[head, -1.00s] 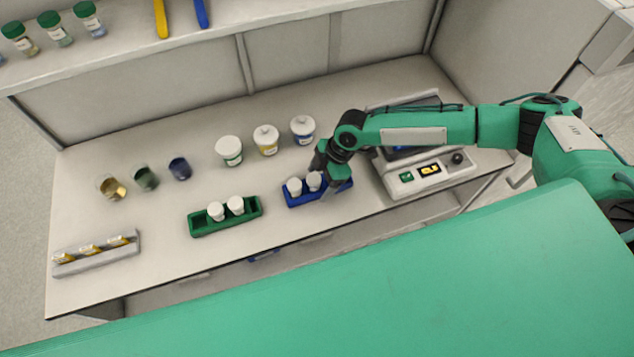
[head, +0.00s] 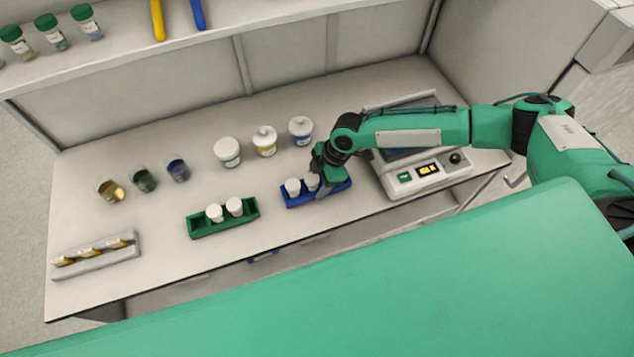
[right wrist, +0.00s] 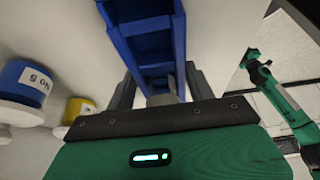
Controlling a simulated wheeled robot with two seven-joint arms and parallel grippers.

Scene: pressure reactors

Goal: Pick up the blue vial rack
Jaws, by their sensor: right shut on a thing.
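The blue vial rack (head: 298,199) is on the bench in the head view, left of the balance-like device. In the right wrist view the blue rack (right wrist: 147,42) runs away from between the two fingers (right wrist: 160,88). The fingertips are partly hidden. I cannot tell whether the rack is clear of the bench. My left gripper is not in view.
A green rack (head: 222,222) with white-capped vials is left of the blue rack. Several tubs (head: 265,141) stand behind. A device with a lit display (head: 428,168) is close on the right. A grey rack (head: 95,257) is at the far left. Cups (head: 178,170) stand behind it.

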